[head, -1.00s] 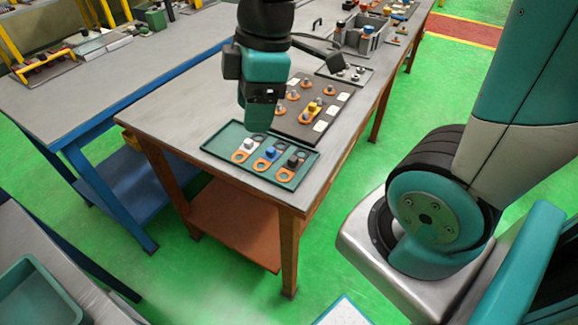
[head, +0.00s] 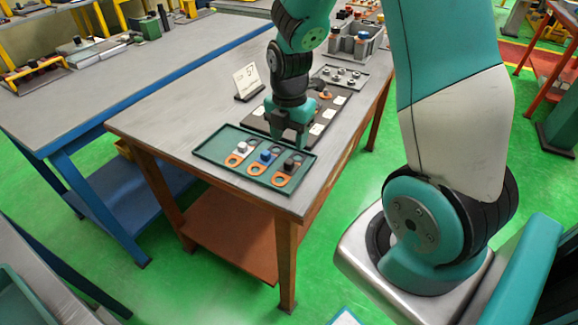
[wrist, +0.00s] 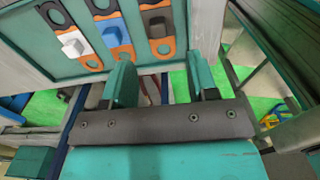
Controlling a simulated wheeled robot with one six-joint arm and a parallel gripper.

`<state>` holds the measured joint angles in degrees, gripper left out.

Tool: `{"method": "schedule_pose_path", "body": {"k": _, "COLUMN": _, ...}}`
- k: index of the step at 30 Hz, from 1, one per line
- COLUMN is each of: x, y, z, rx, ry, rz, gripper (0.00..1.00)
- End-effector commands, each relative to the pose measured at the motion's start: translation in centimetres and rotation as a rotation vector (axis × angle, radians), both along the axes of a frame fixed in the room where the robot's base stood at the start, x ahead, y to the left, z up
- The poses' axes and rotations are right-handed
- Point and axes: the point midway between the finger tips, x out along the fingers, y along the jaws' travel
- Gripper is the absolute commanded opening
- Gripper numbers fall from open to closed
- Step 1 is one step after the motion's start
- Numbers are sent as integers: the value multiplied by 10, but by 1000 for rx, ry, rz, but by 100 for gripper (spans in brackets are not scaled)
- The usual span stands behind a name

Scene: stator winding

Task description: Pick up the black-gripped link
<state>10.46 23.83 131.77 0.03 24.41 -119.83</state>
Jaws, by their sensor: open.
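The black-gripped link (head: 281,179) lies at the right end of the green tray (head: 208,143), with an orange ring toward the near rim and a black block on it. It also shows at the top of the wrist view (wrist: 159,24). A blue-gripped link (head: 257,168) and a white-gripped link (head: 234,160) lie to its left in the tray. My gripper (head: 288,143) points down over the tray's far right side, just behind the black grip. In the wrist view my gripper (wrist: 161,82) has its two green fingers apart, with nothing between them.
A dark board (head: 254,124) with white labels lies behind the tray. A small "5" sign (head: 247,80) stands to the left. A grey plate with metal parts (head: 341,76) and a grey bin (head: 357,44) are farther back. The table's left part (head: 165,125) is clear.

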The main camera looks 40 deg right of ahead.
Motion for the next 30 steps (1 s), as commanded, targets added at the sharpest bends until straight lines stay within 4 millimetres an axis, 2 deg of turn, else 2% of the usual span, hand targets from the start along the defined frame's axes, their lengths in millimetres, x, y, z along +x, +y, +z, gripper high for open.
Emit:
{"method": "schedule_pose_path", "body": {"k": 3, "x": -1, "y": 0, "z": -20, "rx": 1, "ry": 3, "rz": 0, "gripper": 53}}
{"method": "schedule_pose_path", "body": {"k": 11, "x": 0, "y": 0, "z": -38, "rx": 1, "ry": 3, "rz": -1, "gripper": 53}}
{"method": "schedule_pose_path", "body": {"k": 19, "x": 1, "y": 0, "z": -76, "rx": 2, "ry": 4, "rz": -1, "gripper": 53}}
{"method": "schedule_pose_path", "body": {"k": 28, "x": 2, "y": 0, "z": -82, "rx": 1, "ry": -1, "rz": -1, "gripper": 53}}
{"method": "schedule_pose_path", "body": {"k": 29, "x": 2, "y": 0, "z": -82, "rx": 1, "ry": -1, "rz": -1, "gripper": 51}}
{"method": "schedule_pose_path", "body": {"k": 30, "x": 2, "y": 0, "z": -82, "rx": 1, "ry": -1, "rz": -1, "gripper": 42}}
